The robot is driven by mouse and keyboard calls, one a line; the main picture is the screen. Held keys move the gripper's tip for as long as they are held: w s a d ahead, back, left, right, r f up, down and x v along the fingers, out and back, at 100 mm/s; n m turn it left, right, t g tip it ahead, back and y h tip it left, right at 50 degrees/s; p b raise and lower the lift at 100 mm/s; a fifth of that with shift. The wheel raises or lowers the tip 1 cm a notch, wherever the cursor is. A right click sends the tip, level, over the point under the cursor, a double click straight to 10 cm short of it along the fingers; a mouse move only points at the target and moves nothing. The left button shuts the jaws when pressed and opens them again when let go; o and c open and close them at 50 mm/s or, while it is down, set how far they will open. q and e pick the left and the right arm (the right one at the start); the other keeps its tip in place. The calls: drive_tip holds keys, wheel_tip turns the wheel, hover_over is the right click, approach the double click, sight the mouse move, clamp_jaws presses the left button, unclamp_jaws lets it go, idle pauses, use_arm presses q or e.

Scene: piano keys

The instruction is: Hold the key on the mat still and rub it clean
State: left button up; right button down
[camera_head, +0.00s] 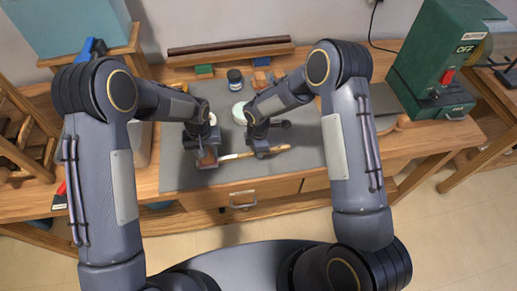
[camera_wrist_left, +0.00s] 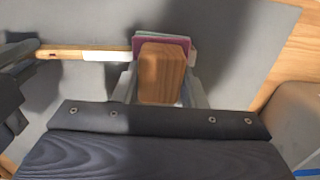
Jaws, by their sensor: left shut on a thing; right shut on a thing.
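The piano key (camera_head: 238,156) is a long wooden stick with a white section, lying across the grey mat (camera_head: 180,180). My right gripper (camera_head: 262,150) is shut on its wooden part, toward the right. My left gripper (camera_head: 207,160) is shut on a wooden block (camera_wrist_left: 162,72) with a purple and pale green layered pad (camera_wrist_left: 150,40) on its far side. I cannot tell whether the pad touches the key.
A dark jar (camera_head: 235,79) and a round pale green dish (camera_head: 240,112) stand behind the grippers. Small green (camera_head: 204,71) and orange blocks lie at the back. A green machine (camera_head: 440,60) stands at the right. The mat's front part is clear.

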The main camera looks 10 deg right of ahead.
use_arm(q)
drive_tip(key=shift+d, duration=0.25)
drive_tip(key=shift+s+a+f, duration=0.1)
drive_tip(key=shift+a+f, duration=0.05)
drive_tip(key=shift+a, duration=2.35)
drive_tip(key=shift+d, duration=2.55)
drive_tip(key=shift+a, duration=0.1)
drive_tip(key=shift+a, duration=2.45)
drive_tip(key=shift+d, duration=2.55)
